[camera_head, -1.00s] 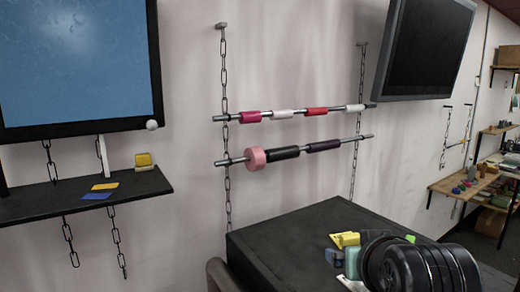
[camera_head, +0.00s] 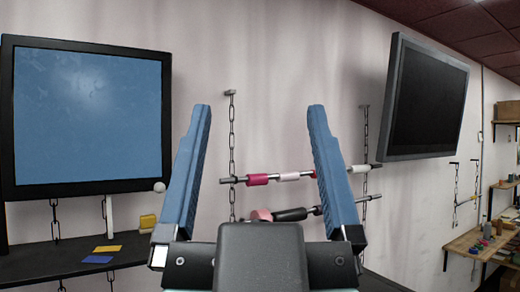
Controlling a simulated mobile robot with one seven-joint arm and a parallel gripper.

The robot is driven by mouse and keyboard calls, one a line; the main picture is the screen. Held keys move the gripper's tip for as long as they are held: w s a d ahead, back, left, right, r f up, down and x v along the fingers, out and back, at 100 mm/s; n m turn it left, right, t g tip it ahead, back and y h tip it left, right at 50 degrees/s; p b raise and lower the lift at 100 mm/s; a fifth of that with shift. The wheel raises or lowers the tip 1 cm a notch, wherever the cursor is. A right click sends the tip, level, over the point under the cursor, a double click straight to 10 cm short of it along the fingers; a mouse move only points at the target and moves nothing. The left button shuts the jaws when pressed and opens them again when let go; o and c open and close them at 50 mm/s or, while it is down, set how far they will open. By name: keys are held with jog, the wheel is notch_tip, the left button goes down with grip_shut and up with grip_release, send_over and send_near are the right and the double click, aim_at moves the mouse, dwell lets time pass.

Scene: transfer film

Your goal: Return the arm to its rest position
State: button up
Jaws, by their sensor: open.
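My gripper (camera_head: 262,160) is in the middle of the head view, close to the camera and pointing up. Its two blue fingers stand wide apart. Nothing is between them but the view of the wall and rods behind. My gripper's dark body fills the bottom centre and hides what lies behind it there.
Rods with a magenta roll (camera_head: 257,180) and a black roll (camera_head: 291,215) hang on chains at the wall. A dark shelf (camera_head: 35,266) at left holds a yellow block (camera_head: 147,222) and flat pieces. Two screens hang left (camera_head: 88,115) and right (camera_head: 428,97). A wooden shelf (camera_head: 478,238) stands right.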

notch_tip(320, 180, down, 18)
jog(key=b, duration=1.7)
jog(key=shift+r, duration=0.15)
